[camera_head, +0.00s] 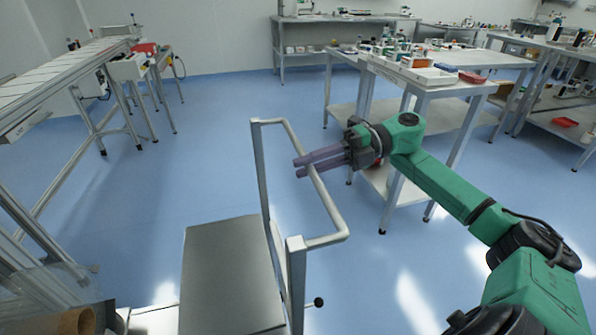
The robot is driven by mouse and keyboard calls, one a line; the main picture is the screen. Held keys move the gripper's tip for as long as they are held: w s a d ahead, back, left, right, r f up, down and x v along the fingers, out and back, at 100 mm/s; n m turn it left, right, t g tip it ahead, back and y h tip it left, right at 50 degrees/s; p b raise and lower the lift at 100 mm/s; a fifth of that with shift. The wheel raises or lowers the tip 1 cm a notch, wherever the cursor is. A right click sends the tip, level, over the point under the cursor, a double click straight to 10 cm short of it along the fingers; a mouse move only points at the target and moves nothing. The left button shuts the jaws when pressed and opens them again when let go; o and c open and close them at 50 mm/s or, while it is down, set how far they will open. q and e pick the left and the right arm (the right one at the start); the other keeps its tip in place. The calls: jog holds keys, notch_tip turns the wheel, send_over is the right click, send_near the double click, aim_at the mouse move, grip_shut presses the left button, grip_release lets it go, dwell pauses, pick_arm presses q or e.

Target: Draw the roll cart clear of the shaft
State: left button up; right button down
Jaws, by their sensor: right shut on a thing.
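The roll cart (228,275) stands at the lower left, with a flat grey deck and an upright push handle on its right side. The handle's bar (325,196) runs across between two posts. My right gripper (311,161) reaches in from the right on the green arm, and its purple fingers are shut on the handle bar near its middle. A brown roll end (75,322) shows at the bottom left edge, partly cut off. The shaft cannot be made out. My left gripper is out of view.
A conveyor (60,72) on metal legs runs along the left. A white workbench (425,88) with small items stands behind my right gripper, and more benches stand at the back and right. Blue floor (215,135) is open beyond the cart.

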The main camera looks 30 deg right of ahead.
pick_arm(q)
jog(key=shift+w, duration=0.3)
pick_arm(e)
jog(key=shift+s+d+f, duration=0.1)
jog(key=shift+d+f, duration=0.05)
jog(key=shift+f, duration=0.05)
jog(key=c, duration=0.8)
grip_release()
jog(key=shift+d+r, duration=0.1)
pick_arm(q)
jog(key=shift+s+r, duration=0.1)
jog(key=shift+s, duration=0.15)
pick_arm(e)
jog(key=v, duration=1.4)
jog(key=shift+d+r, duration=0.1)
jog(key=shift+d, duration=0.05)
